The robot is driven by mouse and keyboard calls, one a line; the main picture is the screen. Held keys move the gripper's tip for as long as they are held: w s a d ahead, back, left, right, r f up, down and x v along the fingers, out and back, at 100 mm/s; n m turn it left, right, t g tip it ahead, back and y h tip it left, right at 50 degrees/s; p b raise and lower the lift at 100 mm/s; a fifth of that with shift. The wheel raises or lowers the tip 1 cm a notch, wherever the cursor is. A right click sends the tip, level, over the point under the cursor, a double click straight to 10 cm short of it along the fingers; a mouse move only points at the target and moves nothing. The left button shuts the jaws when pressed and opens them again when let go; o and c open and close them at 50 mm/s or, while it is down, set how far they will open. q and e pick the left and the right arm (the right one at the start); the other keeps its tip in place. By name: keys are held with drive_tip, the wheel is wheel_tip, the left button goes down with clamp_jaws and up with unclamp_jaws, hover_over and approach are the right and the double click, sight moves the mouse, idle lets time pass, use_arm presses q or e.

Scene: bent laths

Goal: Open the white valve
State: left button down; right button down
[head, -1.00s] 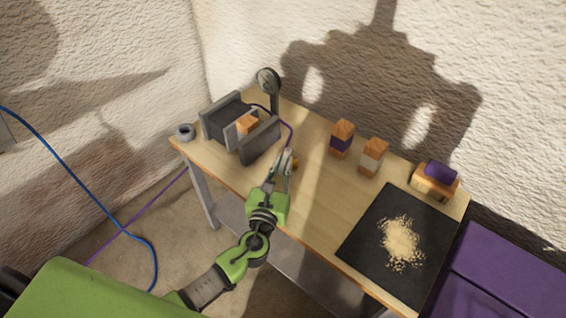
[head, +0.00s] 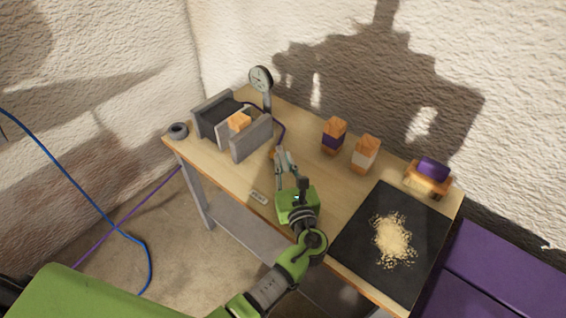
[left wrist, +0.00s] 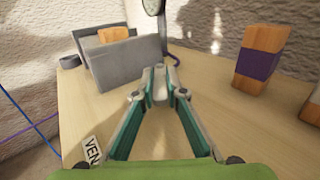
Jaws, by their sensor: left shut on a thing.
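My left gripper (head: 281,160) reaches over the table and points towards the back left. In the left wrist view its teal fingers (left wrist: 160,86) come together at the tips. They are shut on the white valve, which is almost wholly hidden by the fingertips. A small orange piece (head: 275,153) shows beside the tips in the head view. A dark hose (head: 281,133) runs from the round gauge (head: 261,78) towards that spot. A small label (head: 259,197) lies left of the gripper; in the left wrist view the label (left wrist: 92,150) reads "VEN". My right gripper is not in view.
A grey holder (head: 252,143) with a wooden block (head: 239,121) stands behind left, beside a grey ring (head: 178,130). Purple-banded (head: 334,136) and white-banded (head: 366,155) blocks stand right. A black mat (head: 365,240) with sawdust lies front right.

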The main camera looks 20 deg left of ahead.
use_arm(q)
drive_tip(key=c, duration=2)
unclamp_jaws()
drive_tip(key=shift+c, duration=0.2)
drive_tip(key=v, duration=1.2)
drive_tip(key=shift+r, duration=0.1)
